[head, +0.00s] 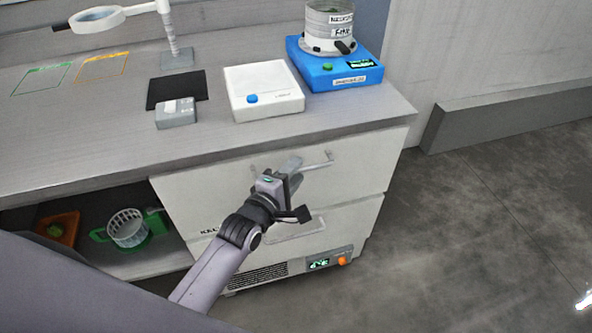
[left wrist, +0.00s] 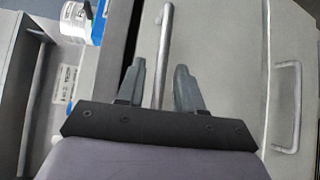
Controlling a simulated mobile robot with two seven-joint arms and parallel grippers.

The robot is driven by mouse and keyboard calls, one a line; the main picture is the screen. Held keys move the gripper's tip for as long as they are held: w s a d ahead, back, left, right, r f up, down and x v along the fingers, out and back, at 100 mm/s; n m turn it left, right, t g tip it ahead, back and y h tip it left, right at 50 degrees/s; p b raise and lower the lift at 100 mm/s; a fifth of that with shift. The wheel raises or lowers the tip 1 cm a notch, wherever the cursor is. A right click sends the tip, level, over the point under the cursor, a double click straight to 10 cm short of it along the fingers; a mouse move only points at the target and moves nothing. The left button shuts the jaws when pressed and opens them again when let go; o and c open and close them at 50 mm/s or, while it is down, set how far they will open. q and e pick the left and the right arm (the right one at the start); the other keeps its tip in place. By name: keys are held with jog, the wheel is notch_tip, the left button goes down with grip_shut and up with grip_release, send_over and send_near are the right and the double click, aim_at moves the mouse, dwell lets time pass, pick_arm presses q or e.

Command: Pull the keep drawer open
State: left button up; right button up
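The upper drawer (head: 360,165) sits under the counter's front edge, with partly hidden dark lettering at its lower left. Its bar handle (head: 320,163) runs across the front; my left gripper (head: 291,168) is at the middle of it and hides part of it. In the left wrist view the handle (left wrist: 167,28) runs between the two fingers of the gripper (left wrist: 160,68), with visible gaps on both sides. The fingers are open around the bar. A dark strip shows along the drawer's top edge; I cannot tell whether the drawer is slightly out. My right gripper is not in view.
A lower drawer with its own handle (head: 297,230) is below. An open shelf at left holds a green-handled basket (head: 128,229) and an orange tray (head: 68,223). A white scale (head: 263,88) and a blue base unit (head: 325,68) stand on the counter. Floor at right is clear.

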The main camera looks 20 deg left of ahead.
pick_arm(q)
jog(key=shift+w+d+f, duration=0.1)
jog(key=shift+w+d, duration=0.05)
jog(key=shift+w, duration=0.5)
grip_shut()
